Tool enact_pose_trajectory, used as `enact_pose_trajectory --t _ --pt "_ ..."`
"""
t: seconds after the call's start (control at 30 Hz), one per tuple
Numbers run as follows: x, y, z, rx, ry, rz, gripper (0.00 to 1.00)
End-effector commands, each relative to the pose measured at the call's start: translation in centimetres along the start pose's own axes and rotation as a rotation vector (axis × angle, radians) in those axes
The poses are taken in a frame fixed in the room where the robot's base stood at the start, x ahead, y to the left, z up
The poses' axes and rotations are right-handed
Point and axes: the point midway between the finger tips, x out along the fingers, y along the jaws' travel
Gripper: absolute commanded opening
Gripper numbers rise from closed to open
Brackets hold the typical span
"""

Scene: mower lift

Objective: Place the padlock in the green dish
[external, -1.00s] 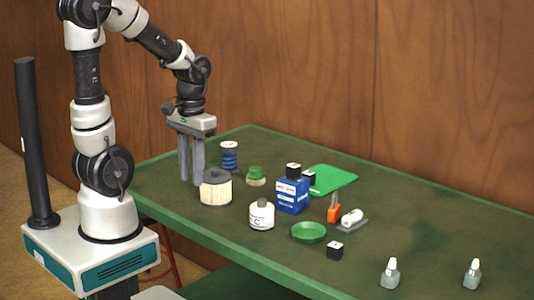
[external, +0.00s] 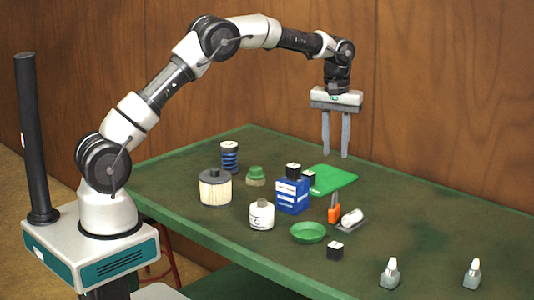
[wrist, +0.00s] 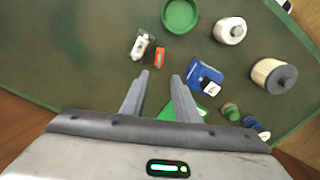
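The padlock looks to be the small orange block with a thin grey upper part (external: 334,210), standing on the green table right of the blue box. It also shows in the wrist view (wrist: 159,55), ahead of my fingertips. The green dish (external: 308,232) is a shallow round bowl in front of the padlock and looks empty. My gripper (external: 335,155) is open and empty, pointing down, high above the table's rear part. The wrist view shows its two fingers apart (wrist: 161,77).
A white bottle on a grey piece (external: 351,220) lies right beside the padlock. The table's right rear is clear.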

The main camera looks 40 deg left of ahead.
Motion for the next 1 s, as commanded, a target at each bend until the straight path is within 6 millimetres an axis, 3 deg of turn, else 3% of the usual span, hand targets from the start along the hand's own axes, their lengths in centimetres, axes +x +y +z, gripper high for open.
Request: enact_pose_trajectory --t 0.27,0.63,1.0 --pt "4.0 0.6 -0.1 -0.010 -0.013 -0.011 0.28" --pt "11.7 0.5 -0.1 -0.009 -0.012 -0.010 0.28" --pt "14.4 0.4 -0.1 -0.009 -0.010 -0.009 0.28"
